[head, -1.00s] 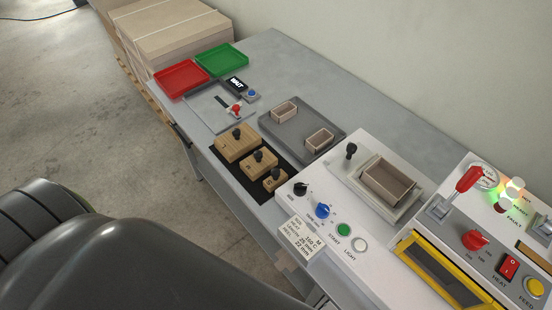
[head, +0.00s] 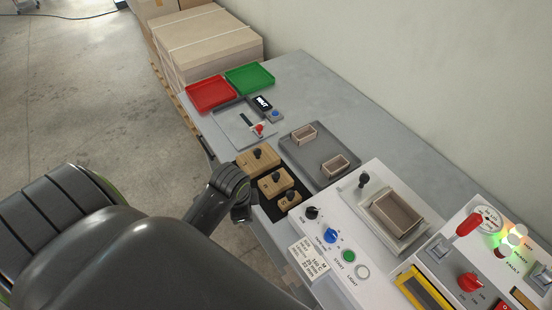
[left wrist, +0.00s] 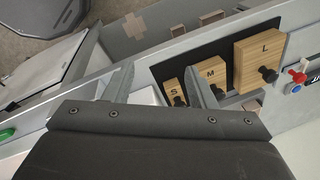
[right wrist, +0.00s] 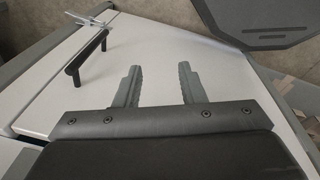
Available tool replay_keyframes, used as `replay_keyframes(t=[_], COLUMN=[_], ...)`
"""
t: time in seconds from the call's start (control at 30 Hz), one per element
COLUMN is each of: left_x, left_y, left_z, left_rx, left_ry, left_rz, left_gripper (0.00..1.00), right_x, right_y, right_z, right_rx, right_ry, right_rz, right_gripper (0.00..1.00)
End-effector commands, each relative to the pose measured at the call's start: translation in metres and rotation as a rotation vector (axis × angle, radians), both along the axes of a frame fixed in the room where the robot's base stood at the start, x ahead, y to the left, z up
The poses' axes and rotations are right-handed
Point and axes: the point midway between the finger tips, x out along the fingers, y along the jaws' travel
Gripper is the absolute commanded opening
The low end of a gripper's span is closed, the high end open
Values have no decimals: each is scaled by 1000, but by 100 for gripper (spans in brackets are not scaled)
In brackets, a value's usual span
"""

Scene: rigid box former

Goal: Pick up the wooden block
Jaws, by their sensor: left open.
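Three wooden blocks with black knobs stand in a row on a black mat (head: 265,206). In the head view the large block (head: 257,159) is farthest, then the medium block (head: 275,183), then the small block (head: 289,201). The left wrist view shows them marked L (left wrist: 258,58), M (left wrist: 209,72) and S (left wrist: 172,88). My left gripper (left wrist: 160,84) is open and empty; its right finger overlaps the medium block in that view, and I cannot tell the gap. My right gripper (right wrist: 160,86) is open and empty, away from the blocks, above a pale surface.
A grey tray (head: 318,178) with two small boxes lies beside the blocks. The white machine (head: 340,225) with knobs and buttons stands to the right. Red (head: 211,94) and green (head: 250,78) trays sit at the far end. A black handle (right wrist: 86,58) is near my right gripper.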

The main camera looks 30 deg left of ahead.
Motion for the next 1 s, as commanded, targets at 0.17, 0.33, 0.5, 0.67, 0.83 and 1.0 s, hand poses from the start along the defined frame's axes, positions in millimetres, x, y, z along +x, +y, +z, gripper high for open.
replay_keyframes(t=[0.17, 0.33, 0.5, 0.67, 0.83, 1.0], left_x=[56, 107, 151, 176, 185, 185], left_y=[4, 10, 16, 20, 21, 21], left_z=[18, 39, 67, 89, 97, 87], left_rx=[52, 82, 90, 88, 83, 83], left_ry=[73, 136, 184, 204, 211, 210], left_rz=[-393, -759, -1088, -1297, -1385, -1391], left_gripper=[51, 51, 51, 51, 51, 51], right_x=[1, 2, 2, 2, 2, 2], right_y=[0, 0, 0, 0, 1, 2], right_z=[2, 3, 3, 3, 2, -9], right_rx=[0, 0, 0, 0, 1, 2], right_ry=[-2, -2, -2, -3, -3, -3], right_rz=[0, 0, 0, 0, 0, -1], right_gripper=[36, 36, 36, 36, 36, 36])
